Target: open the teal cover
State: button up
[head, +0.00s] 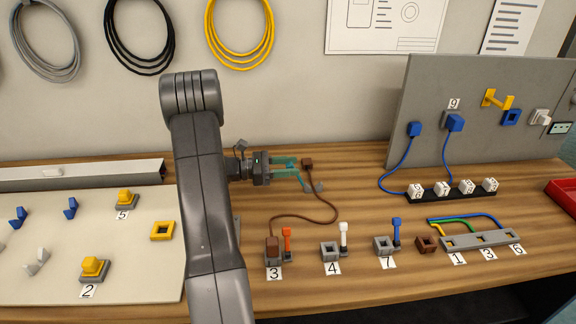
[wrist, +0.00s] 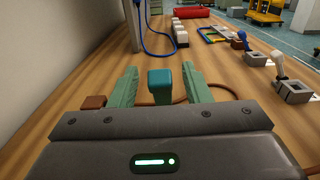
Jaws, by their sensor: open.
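A teal upright block (wrist: 160,84), which looks like the knob or handle of the teal cover, stands between my fingers in the wrist view. My gripper (head: 302,175) is low over the back middle of the table, fingers pointing right. Its greenish fingers also show in the wrist view (wrist: 162,72), one on each side of the teal block, with gaps between. The gripper is open. The lower part of the block is hidden by my gripper body. In the head view the cover is hard to tell from my fingers.
A brown plug (head: 307,163) lies just behind my fingers, its brown cable (head: 330,212) curving forward to the socket marked 3. Several levers and sockets line the table's front. A grey upright panel (head: 425,95) with blue cables stands at right.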

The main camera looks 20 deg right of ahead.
jog(key=shift+c, duration=0.4)
grip_shut()
jog(key=shift+s+d+r+y+p, duration=0.1)
jog(key=shift+d+r+y+p, duration=0.4)
jog(key=shift+y+p, duration=0.25)
jog(key=shift+s+d+t+y+p, duration=0.15)
jog(key=shift+d+t+y+p, duration=0.3)
jog(key=shift+y, duration=0.3)
jog(key=shift+f, duration=0.1)
jog(key=shift+o, duration=0.4)
grip_release()
jog(key=b+v, duration=0.1)
jog(key=v, duration=1.3)
jog(key=shift+b, duration=0.4)
